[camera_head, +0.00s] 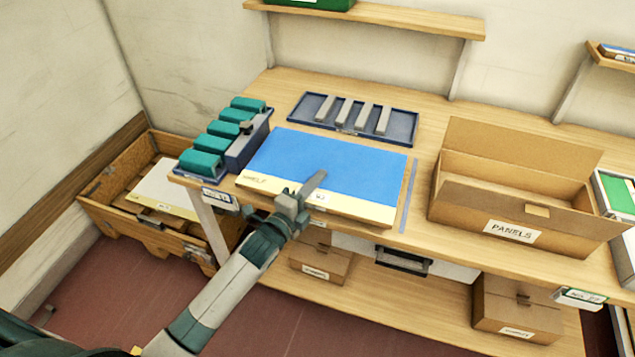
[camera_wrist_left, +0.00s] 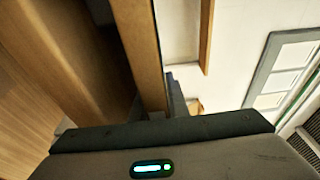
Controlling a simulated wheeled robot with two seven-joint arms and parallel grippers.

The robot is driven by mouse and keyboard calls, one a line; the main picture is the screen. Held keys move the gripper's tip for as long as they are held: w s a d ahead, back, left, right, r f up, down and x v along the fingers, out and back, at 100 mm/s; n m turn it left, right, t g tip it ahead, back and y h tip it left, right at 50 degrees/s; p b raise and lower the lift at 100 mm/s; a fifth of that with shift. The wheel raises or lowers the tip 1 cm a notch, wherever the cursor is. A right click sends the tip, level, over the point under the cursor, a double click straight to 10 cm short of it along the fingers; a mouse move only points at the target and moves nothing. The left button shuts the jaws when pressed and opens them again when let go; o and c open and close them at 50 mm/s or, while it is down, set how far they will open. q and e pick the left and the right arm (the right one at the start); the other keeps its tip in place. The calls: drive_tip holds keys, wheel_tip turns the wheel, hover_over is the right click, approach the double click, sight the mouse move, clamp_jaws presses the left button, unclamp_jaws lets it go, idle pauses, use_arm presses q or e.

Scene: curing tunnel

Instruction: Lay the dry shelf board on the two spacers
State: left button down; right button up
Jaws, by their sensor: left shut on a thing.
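A board with a blue top and a cream front band (camera_head: 330,165) lies flat over the bench's front left part. In the left wrist view a wooden edge (camera_wrist_left: 140,50) runs close in front of the gripper. Several grey bars, which look like spacers (camera_head: 344,109), lie in a dark blue tray (camera_head: 402,128) behind the board. Any spacers under the board are hidden. My right gripper is out of view.
Teal-topped blocks (camera_head: 222,129) stand left of the board. An open carton marked PANELS (camera_head: 512,231) stands to the right. A wooden crate (camera_head: 100,200) with a pale board (camera_head: 168,192) is at far left. The bench (camera_head: 435,123) has a narrow clear strip before the carton.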

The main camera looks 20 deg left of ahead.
sight(306, 202)
use_arm(q)
drive_tip(key=shift+f+b, duration=0.4)
drive_tip(key=shift+f, duration=0.05)
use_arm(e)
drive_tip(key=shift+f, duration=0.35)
use_arm(q)
drive_tip(key=c, duration=1.7)
unclamp_jaws()
drive_tip(key=shift+o, duration=0.3)
drive_tip(key=shift+f, duration=0.15)
